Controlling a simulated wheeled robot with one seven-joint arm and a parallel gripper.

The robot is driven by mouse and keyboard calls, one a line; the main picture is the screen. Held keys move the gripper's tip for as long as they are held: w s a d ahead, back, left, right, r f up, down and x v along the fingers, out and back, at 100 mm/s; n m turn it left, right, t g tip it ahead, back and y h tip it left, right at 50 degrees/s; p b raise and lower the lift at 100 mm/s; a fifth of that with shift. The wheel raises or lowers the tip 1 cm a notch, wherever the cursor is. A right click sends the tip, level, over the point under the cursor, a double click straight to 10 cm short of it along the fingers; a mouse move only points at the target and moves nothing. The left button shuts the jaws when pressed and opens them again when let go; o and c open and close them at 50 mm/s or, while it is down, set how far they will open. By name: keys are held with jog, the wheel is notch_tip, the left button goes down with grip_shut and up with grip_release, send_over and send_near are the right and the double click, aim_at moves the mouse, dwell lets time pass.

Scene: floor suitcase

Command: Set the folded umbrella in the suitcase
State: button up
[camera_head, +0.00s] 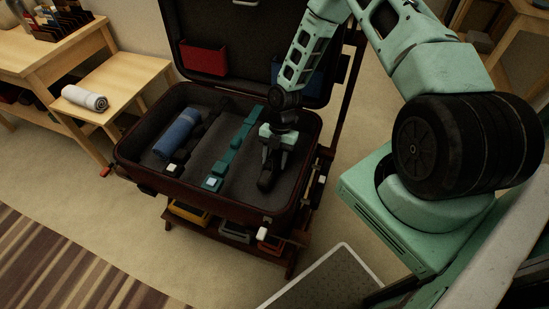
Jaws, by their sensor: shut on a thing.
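The suitcase (140,182) stands open on a low rack, its lid raised at the back. My gripper (271,165) reaches down into its right-hand section. It is shut on the folded umbrella (266,182), a dark, narrow thing whose near end shows below the fingers. My gripper and wrist hide the rest of the umbrella. I cannot tell whether the umbrella touches the suitcase floor.
A blue roll (178,134) lies in the suitcase's left section. Dark and teal straps (232,152) run between the sections. A grey-white rolled towel (85,98) lies on the wooden side table (125,80). A red pouch (203,58) sits in the lid.

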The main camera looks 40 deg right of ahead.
jog(key=o, duration=1.3)
jog(key=shift+f, duration=0.1)
jog(key=shift+c, duration=0.2)
